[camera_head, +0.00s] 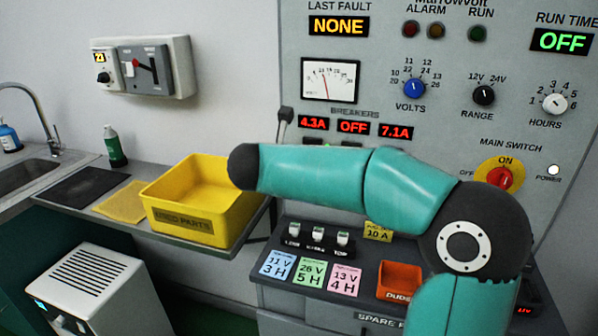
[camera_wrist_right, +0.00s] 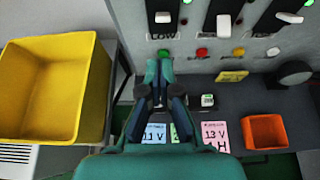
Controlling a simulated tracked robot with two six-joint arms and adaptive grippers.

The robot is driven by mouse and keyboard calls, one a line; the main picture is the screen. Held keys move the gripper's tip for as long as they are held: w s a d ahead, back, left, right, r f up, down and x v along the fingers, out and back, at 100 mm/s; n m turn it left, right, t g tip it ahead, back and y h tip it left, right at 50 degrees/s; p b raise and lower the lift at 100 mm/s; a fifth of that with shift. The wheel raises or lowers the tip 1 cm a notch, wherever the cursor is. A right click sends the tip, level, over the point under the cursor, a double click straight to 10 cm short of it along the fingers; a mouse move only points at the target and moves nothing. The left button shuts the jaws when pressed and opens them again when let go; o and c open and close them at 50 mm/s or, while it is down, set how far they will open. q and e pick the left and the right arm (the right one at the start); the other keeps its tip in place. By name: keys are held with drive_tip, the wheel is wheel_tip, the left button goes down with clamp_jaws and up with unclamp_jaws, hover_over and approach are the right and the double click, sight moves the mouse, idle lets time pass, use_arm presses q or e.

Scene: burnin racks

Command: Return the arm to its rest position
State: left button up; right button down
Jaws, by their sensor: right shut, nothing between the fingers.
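My right arm shows in the head view as teal links with dark joints, rising from the lower right and reaching left across the front of the control panel (camera_head: 430,130). Its gripper does not show in the head view. In the right wrist view my right gripper (camera_wrist_right: 160,72) has its fingers together with nothing between them. From that camera it appears over the grey ledge, in front of the panel's lower switches. My left arm and left gripper are in neither view.
A yellow used parts bin (camera_head: 185,226) stands on the side shelf, left of the arm. An orange duds bin (camera_head: 398,281) and coloured cards (camera_head: 311,272) sit on the ledge below the arm. A sink (camera_head: 25,176) and a white cabinet (camera_head: 95,290) are at left.

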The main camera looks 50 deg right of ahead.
drive_tip(key=shift+s+a+r, duration=0.15)
drive_tip(key=shift+a+r, duration=0.1)
drive_tip(key=shift+r, duration=0.05)
idle(0.4)
drive_tip(key=w+a+f+n+t+y+p, duration=0.1)
drive_tip(key=w+a+f+n, duration=0.3)
drive_tip(key=f, duration=0.5)
drive_tip(key=w+a+f+n+y, duration=0.1)
drive_tip(key=w+a+f+n, duration=0.3)
drive_tip(key=f, duration=0.6)
drive_tip(key=w+a+f+n+t+y+p, duration=0.1)
drive_tip(key=a+f+n, duration=0.1)
drive_tip(key=f+n, duration=0.55)
drive_tip(key=s+a+f+n+y, duration=0.2)
drive_tip(key=a+f+n+y, duration=0.1)
drive_tip(key=a+f+n, duration=0.4)
drive_tip(key=s+a+f+n+y, duration=0.2)
drive_tip(key=a+f+n, duration=0.25)
drive_tip(key=f, duration=0.45)
drive_tip(key=s+a+f+n+g+y, duration=0.2)
drive_tip(key=s+a+f+n+y, duration=0.1)
drive_tip(key=s+a+n, duration=0.6)
drive_tip(key=s+a+f+n+g+y, duration=0.3)
drive_tip(key=s+a+n, duration=0.6)
drive_tip(key=n, duration=0.3)
drive_tip(key=shift+s+f+g+y, duration=0.3)
drive_tip(key=shift+s+f+y, duration=0.25)
drive_tip(key=shift+y, duration=0.55)
